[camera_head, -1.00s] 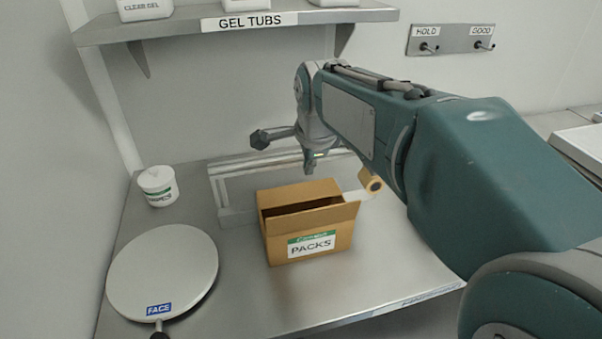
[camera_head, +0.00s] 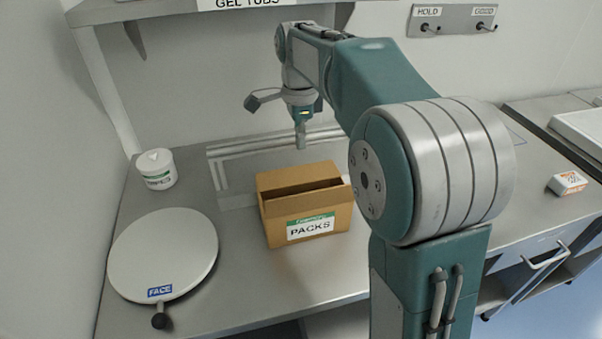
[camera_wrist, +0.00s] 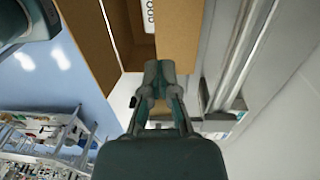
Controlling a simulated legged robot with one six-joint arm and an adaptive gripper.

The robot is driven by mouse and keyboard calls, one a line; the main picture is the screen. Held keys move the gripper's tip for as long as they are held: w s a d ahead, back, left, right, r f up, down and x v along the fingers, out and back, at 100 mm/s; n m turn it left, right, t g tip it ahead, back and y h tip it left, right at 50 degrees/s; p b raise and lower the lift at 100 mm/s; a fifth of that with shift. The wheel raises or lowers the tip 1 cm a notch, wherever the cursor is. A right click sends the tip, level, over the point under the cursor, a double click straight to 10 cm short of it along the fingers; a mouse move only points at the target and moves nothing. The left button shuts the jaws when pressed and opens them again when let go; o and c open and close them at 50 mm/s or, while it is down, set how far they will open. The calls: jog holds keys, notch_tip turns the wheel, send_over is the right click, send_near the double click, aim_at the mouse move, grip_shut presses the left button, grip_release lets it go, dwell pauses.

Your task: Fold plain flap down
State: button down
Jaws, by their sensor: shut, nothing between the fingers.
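The brown cardboard box (camera_head: 283,231) with a green-and-white PACKS label stands on the steel bench. Its top is partly open, with a dark gap behind the labelled front. A plain brown flap (camera_head: 298,177) spans the back of the top. My gripper (camera_head: 300,148) points down just above and behind the box's back edge. In the wrist view, the shut, empty fingertips (camera_wrist: 159,70) are close to the end of a brown flap (camera_wrist: 180,35); I cannot tell whether they touch. A white printed item shows in the gap.
A round white FACE paddle (camera_head: 162,252) lies left of the box, with a white tub (camera_head: 157,169) behind it. A metal rail frame (camera_head: 225,150) runs behind the box. The shelf (camera_head: 130,10) overhangs the back. A small orange-and-white box (camera_head: 567,183) sits far right.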

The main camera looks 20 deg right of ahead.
aim_at(302, 183)
jog(key=f, duration=0.9)
jog(key=shift+s+f, duration=0.15)
jog(key=shift+s, duration=0.15)
jog(key=shift+s+f, duration=0.3)
jog(key=shift+f, duration=0.5)
jog(key=shift+r, duration=0.1)
notch_tip(302, 183, up, 12)
jog(key=w, duration=0.1)
jog(key=s+r+n+t, duration=0.1)
jog(key=s+r+n, duration=0.25)
jog(key=s, duration=0.25)
jog(key=s+f+n+t, duration=0.2)
jog(key=s+f+n, duration=0.2)
jog(key=s+n, duration=0.3)
jog(key=s+f+n+t, duration=0.3)
jog(key=s+n, duration=0.4)
jog(key=s, duration=0.5)
jog(key=shift+f, duration=0.35)
